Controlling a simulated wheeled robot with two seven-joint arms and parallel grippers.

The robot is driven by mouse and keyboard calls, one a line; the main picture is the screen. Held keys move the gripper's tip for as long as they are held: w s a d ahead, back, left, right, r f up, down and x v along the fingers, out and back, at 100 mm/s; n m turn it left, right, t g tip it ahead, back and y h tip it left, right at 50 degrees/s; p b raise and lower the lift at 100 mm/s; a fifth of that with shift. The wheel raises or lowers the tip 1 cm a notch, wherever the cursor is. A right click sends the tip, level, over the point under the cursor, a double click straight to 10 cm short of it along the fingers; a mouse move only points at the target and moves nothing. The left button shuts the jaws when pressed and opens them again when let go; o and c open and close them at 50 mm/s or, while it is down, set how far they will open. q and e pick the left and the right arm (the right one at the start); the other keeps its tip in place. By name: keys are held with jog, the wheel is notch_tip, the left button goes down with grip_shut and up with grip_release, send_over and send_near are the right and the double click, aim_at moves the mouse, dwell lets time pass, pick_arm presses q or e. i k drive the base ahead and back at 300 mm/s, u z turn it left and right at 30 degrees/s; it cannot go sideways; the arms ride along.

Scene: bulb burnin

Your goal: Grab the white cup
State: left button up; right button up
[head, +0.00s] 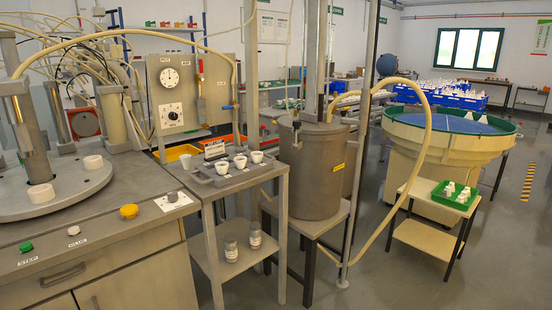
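Several white items could match the task. Three white cups stand upright in a row on a grey tray (203,178) on top of the small metal stand: the left cup (222,168), the middle cup (240,162) and the right cup (257,157). They stand slightly apart from each other. A small grey cup-like piece (185,161) is at the tray's left end. Neither of my grippers shows in the head view, so nothing is seen near the cups.
A machine bench with a round plate (60,205) and buttons stands at left. Right of the stand is a large grey tank (313,170) with a beige hose (427,120). Two jars (231,248) sit on the lower shelf. Open floor lies at lower right.

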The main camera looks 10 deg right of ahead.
aim_at(185, 160)
jog(key=z, duration=1.1)
jog(key=i, duration=2.5)
jog(key=u, duration=2.45)
